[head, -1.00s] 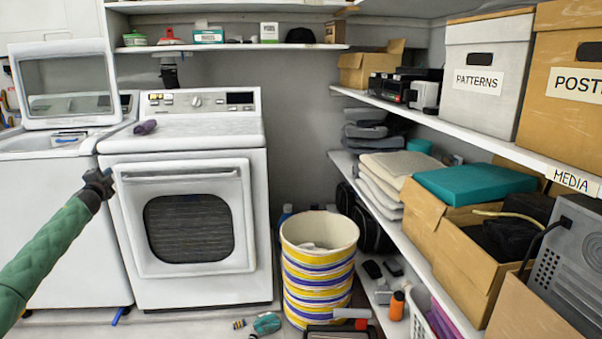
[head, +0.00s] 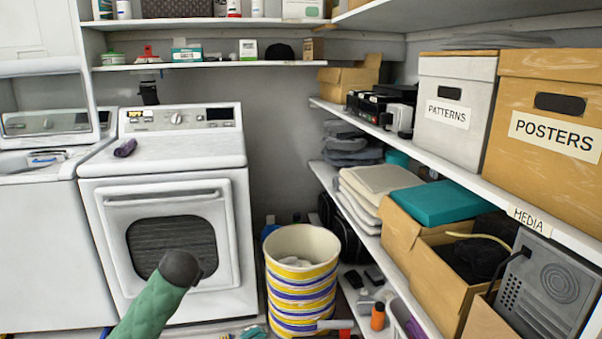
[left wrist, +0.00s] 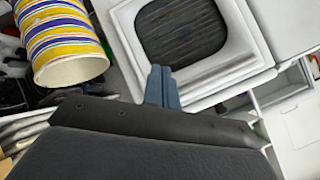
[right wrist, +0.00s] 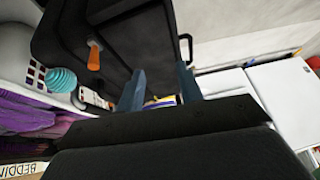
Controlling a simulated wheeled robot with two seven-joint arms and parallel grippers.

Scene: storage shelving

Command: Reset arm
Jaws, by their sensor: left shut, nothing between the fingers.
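My left arm, in a green sleeve, comes up from the bottom of the head view and ends in a dark wrist in front of the dryer door. Its fingers do not show clearly there. In the left wrist view my left gripper (left wrist: 161,87) has its two blue-grey fingers together with nothing between them, with the dryer door behind. My right gripper (right wrist: 160,88) shows in the right wrist view, its two fingers apart and empty. My right arm is out of the head view.
A white dryer (head: 165,165) stands beside a washer (head: 35,240). A striped basket (head: 300,285) stands right of the dryer and shows in the left wrist view (left wrist: 65,45). Shelves on the right hold boxes marked PATTERNS (head: 455,110) and POSTERS (head: 545,135). A dark object fills the right wrist view's upper left.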

